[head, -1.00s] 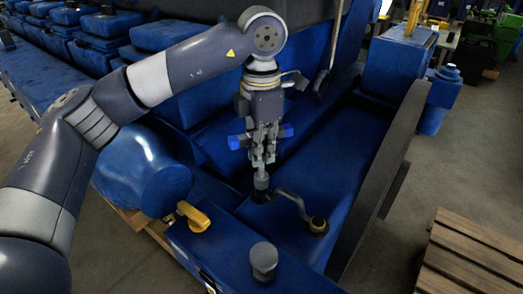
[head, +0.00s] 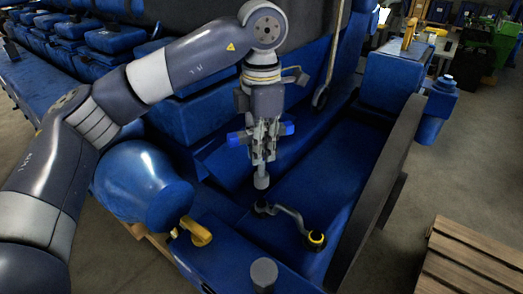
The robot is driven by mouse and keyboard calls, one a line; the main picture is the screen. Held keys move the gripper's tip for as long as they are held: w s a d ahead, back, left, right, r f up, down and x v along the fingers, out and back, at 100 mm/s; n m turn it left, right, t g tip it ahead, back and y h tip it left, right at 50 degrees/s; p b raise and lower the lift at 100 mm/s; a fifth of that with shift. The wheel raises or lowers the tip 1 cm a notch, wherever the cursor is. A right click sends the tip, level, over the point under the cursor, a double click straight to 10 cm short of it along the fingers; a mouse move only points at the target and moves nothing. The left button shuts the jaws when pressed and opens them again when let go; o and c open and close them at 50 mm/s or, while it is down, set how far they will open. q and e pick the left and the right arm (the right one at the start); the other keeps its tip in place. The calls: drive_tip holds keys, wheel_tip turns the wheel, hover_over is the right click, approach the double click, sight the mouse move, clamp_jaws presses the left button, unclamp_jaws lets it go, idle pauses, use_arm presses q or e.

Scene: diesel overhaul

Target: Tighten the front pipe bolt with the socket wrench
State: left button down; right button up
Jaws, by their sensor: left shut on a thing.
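My left gripper (head: 262,142) hangs fingers-down near the middle of the head view, shut on the socket wrench. The grey socket end (head: 261,182) of the wrench points straight down below the fingers. Blue pieces stick out on both sides of the fingers; I cannot tell whether they belong to the wrench. The rest of the wrench is hidden. A short bent grey pipe (head: 292,213) lies on the blue engine below. Its left end has a dark bolt fitting (head: 263,207), just under the socket with a small gap. Its right end has a yellow-ringed fitting (head: 316,239). My right gripper is not in view.
A yellow handle (head: 196,232), a rounded blue tank (head: 142,185) and a grey cylinder (head: 264,273) surround the spot. A dark raised rail (head: 382,185) bounds the right side. A wooden pallet (head: 470,262) lies on the floor at the right.

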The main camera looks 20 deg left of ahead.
use_arm(q)
wheel_tip(320, 180, up, 3)
drive_tip(key=shift+r+p, duration=0.15)
drive_tip(key=shift+p, duration=0.5)
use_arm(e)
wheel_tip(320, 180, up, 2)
use_arm(q)
drive_tip(key=shift+s+d+f+b, duration=0.1)
drive_tip(key=shift+s+f+b, duration=0.15)
drive_tip(key=shift+s+b, duration=0.1)
drive_tip(key=s+d+b, duration=0.1)
drive_tip(key=s, duration=0.5)
drive_tip(key=shift+d+r+b, duration=0.15)
drive_tip(key=shift+d+b, duration=0.2)
drive_tip(key=shift+b, duration=0.05)
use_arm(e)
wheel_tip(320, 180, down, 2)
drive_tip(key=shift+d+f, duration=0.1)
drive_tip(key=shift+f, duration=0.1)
